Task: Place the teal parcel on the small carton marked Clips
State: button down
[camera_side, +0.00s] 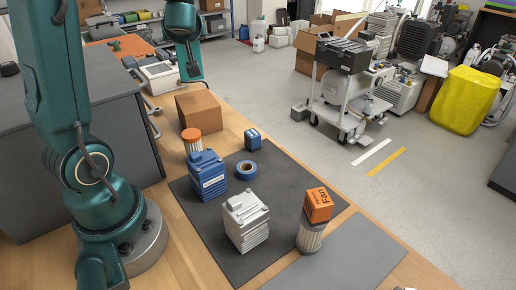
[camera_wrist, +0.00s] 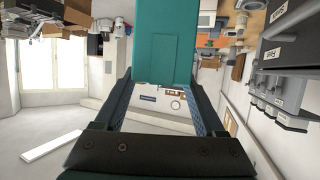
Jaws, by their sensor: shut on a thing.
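In the wrist view a plain teal block, the teal parcel (camera_wrist: 165,42), sits between the two dark fingers of my gripper (camera_wrist: 161,78), which is shut on it. Its far end is cut off by the top of the frame. A small blue carton (camera_side: 252,140) with a pale label stands at the back of the dark mat in the side view. Its print is too small to read, so I cannot tell if it says Clips. Its top looks bare.
On the dark mat (camera_side: 213,243) stand a blue ribbed unit (camera_side: 207,177), blue tape roll (camera_side: 246,170), and silver finned block (camera_side: 246,221). An orange carton (camera_side: 318,205) sits on a pale filter (camera_side: 310,236). A brown box (camera_side: 198,111) and orange-capped filter (camera_side: 192,141) stand behind.

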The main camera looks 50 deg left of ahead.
jog(key=shift+f, duration=3.35)
jog(key=shift+f, duration=0.2)
grip_release()
jog(key=shift+r, duration=0.25)
jog(key=v, duration=1.2)
jog(key=shift+f, duration=0.15)
jog(key=shift+s, duration=0.1)
